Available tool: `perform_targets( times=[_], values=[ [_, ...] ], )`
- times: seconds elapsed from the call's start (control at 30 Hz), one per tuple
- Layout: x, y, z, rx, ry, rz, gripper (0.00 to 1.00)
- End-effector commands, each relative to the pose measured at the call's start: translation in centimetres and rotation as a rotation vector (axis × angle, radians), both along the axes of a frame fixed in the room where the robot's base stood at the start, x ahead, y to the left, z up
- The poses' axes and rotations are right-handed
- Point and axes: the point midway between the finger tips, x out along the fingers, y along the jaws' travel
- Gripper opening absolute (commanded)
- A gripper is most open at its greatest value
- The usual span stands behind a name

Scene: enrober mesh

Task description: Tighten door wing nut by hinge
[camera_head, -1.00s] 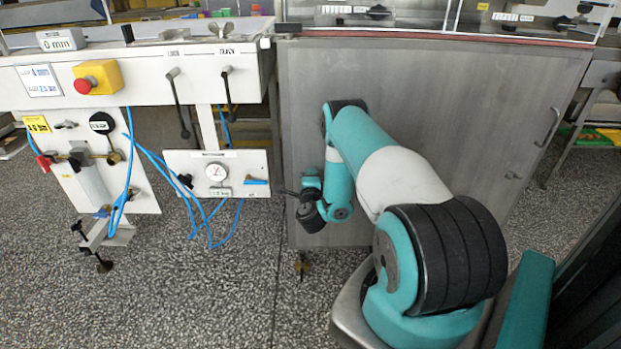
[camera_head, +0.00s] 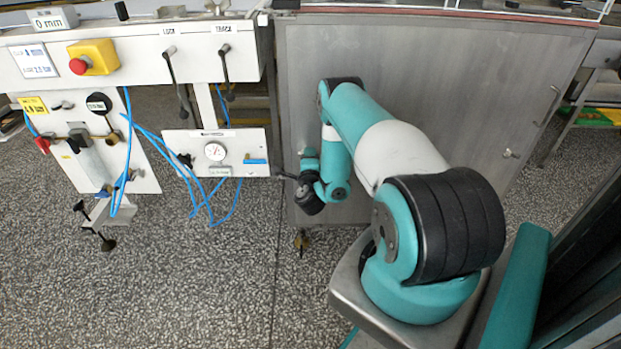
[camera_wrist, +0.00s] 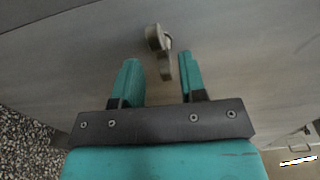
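The grey metal door (camera_head: 440,85) stands behind my arm in the head view and fills much of the wrist view (camera_wrist: 250,60). A dull brass-grey wing nut (camera_wrist: 158,40) sits on the door in the wrist view. One wing points toward my gripper. My gripper (camera_wrist: 159,62) is open, with one teal finger on each side of the wing's lower end. The right finger is close to the wing; I cannot tell whether they touch. In the head view my gripper (camera_head: 288,177) is small and dark at the door's left edge, and the nut there is hidden.
Left of the door is a white panel with a gauge (camera_head: 215,152) and loose blue hoses (camera_head: 190,180). A yellow box with a red button (camera_head: 93,57) is further left. A small latch (camera_head: 508,153) and a handle (camera_head: 548,98) are on the door's right side.

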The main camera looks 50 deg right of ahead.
Motion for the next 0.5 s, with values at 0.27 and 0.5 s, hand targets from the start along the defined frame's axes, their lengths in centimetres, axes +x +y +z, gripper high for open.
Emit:
perform_targets(
  times=[0.27,0.5],
  values=[
    [-3.3,3.8,1.1,0.0,0.004,0.005,0.38],
    [-5.5,6.2,1.0,-0.001,-0.002,0.001,0.38]
  ],
)
